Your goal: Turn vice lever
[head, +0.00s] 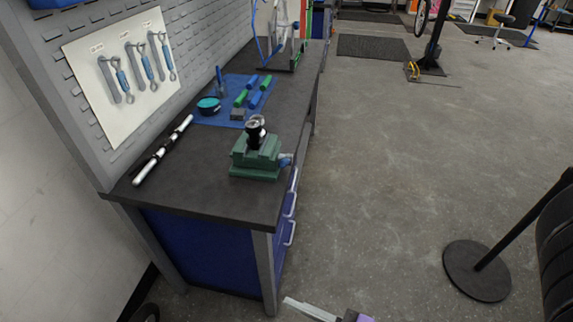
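A green bench vice (255,165) stands on the dark workbench near its front right corner. A black and silver cylindrical part (256,132) stands upright at its jaws; whether it is clamped I cannot tell. A small blue-grey piece (286,160) sticks out at the vice's right side, over the bench edge, and looks like the lever. What looks like my gripper (312,309) shows only as a pale bar and a purple piece at the bottom edge. It is well below and apart from the vice. Its fingers are mostly cut off, so its opening cannot be seen.
The workbench (205,190) has blue drawers with handles on its right side. A round black stand base (477,271) is at right. Floor between is clear.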

